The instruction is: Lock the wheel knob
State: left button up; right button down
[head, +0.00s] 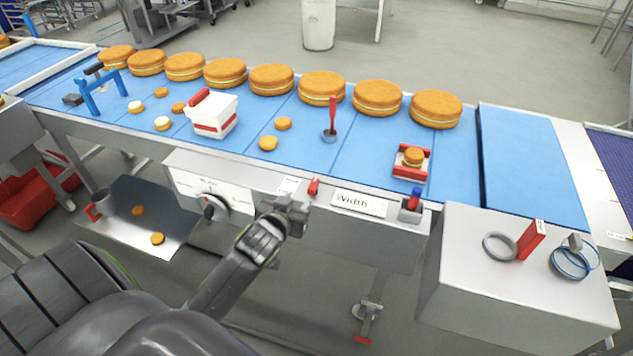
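A round dial with a dark knob (211,208) sits on the white front panel (185,183) of the conveyor, left of centre. A small red lever (313,187) sticks up from the front rail, left of the "Width" label (358,203). I cannot tell which part locks the knob. My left gripper (290,208) is in front of the rail, right of the dial and just below and left of the red lever. Its fingers are small and dark, and I cannot tell if they are open or touch anything. My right gripper is out of view.
A row of filled cakes (322,87) lines the back of the blue belt (365,150). A white box (213,118) and a red-handled tool (331,120) stand on it. A steel box (515,280) is at right; a tray (150,205) hangs at left.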

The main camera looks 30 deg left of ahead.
aim_at(313, 184)
pick_arm(q)
jog(key=p+x, duration=0.1)
jog(key=x, duration=1.2)
jog(key=shift+w+a+f, duration=0.1)
jog(key=shift+w+f, duration=0.1)
jog(key=shift+w, duration=0.15)
grip_shut()
